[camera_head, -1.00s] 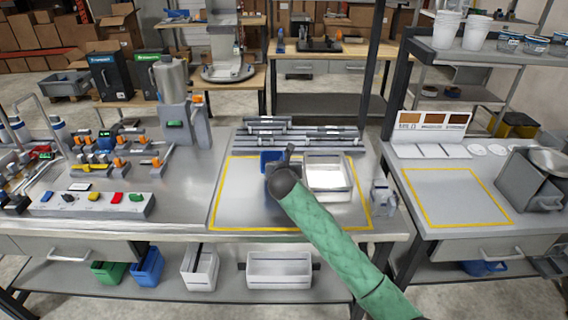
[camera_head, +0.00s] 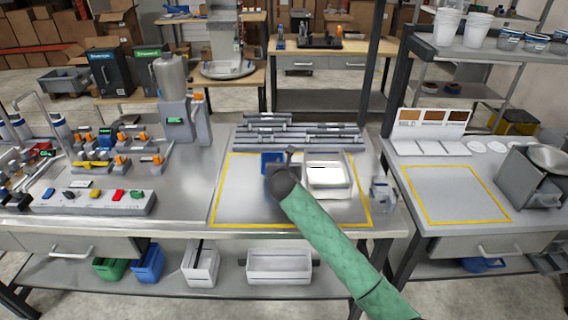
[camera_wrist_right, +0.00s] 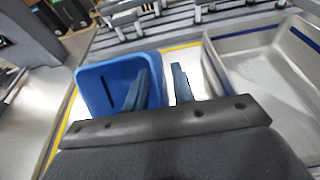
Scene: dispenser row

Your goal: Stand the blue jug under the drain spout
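The blue jug (camera_head: 271,158) stands in the yellow-outlined area of the middle bench, partly hidden by my right gripper (camera_head: 289,164). In the right wrist view the jug (camera_wrist_right: 95,85) is at the left, its open top showing. My right gripper (camera_wrist_right: 167,86) has two fingers apart with a light gap between them. One finger overlaps the jug's right side and the other is just right of it. I cannot tell whether they touch the jug. A drain spout is not clearly identifiable; a metal tank on a grey stand (camera_head: 174,105) is at the back left. My left gripper is not in view.
A pale metal tray (camera_head: 328,188) sits just right of the jug, also at right in the wrist view. Grey bars (camera_head: 300,133) lie behind. A control box with coloured buttons (camera_head: 95,202) and several valves are at left. The right bench's yellow-outlined area (camera_head: 455,195) is empty.

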